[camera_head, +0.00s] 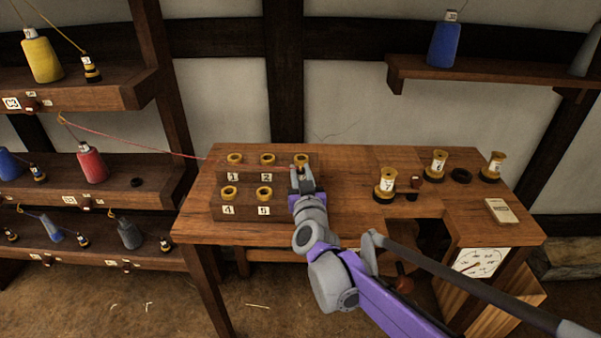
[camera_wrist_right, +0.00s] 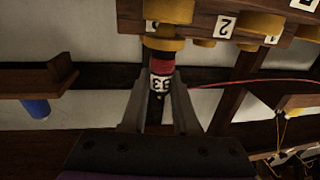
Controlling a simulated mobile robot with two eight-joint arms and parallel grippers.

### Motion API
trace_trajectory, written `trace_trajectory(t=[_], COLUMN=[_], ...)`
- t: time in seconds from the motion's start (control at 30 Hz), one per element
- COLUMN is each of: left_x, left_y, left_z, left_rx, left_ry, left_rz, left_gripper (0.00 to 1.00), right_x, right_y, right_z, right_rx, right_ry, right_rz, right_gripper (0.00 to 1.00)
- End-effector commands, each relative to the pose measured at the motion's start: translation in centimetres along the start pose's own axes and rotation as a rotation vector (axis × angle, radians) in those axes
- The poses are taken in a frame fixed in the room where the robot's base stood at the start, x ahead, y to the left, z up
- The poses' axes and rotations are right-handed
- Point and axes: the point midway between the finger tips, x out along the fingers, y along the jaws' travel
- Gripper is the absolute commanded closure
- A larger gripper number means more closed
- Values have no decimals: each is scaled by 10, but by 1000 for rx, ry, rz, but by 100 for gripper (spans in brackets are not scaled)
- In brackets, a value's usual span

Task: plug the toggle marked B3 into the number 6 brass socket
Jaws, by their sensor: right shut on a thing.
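My right gripper (camera_head: 301,172) is over the right end of the stepped socket block (camera_head: 240,213). In the wrist view the gripper (camera_wrist_right: 160,88) is shut on the toggle marked B3 (camera_wrist_right: 159,83), which has a white label with dark and red bands. The toggle's far end lies close to a brass ring (camera_wrist_right: 166,44); I cannot tell whether they touch. In the head view, brass sockets 1 (camera_head: 235,158), 2 (camera_head: 267,158), 4 (camera_head: 229,192) and 5 (camera_head: 264,193) show, plus the back right ring (camera_head: 302,158). My gripper hides the number 6 position. My left gripper is not in view.
A red cord (camera_head: 140,143) runs from the red cone (camera_head: 92,163) on the left rack to the bench (camera_head: 340,160). Bobbins 7 (camera_head: 386,187) and 6 (camera_head: 436,165) stand at right, near a dark ring (camera_head: 461,176). Bare bench lies right of the block.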

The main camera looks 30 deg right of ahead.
Motion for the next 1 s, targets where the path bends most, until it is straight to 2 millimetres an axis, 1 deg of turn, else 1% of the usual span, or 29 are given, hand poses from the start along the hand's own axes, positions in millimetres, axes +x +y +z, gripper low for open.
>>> trace_trajectory(t=[0.77,0.8,0.83,0.87,1.0], left_x=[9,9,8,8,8], left_y=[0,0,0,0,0], left_z=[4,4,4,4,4], left_rx=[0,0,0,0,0], left_ry=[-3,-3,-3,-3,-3], left_rz=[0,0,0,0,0], left_gripper=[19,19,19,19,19], right_x=[0,0,0,0,0], right_y=[0,0,0,0,0], right_z=[13,12,12,12,12], right_rx=[0,0,0,0,0], right_ry=[0,0,0,0,0], right_rz=[0,0,0,0,0], right_gripper=[100,66,61,59,59])
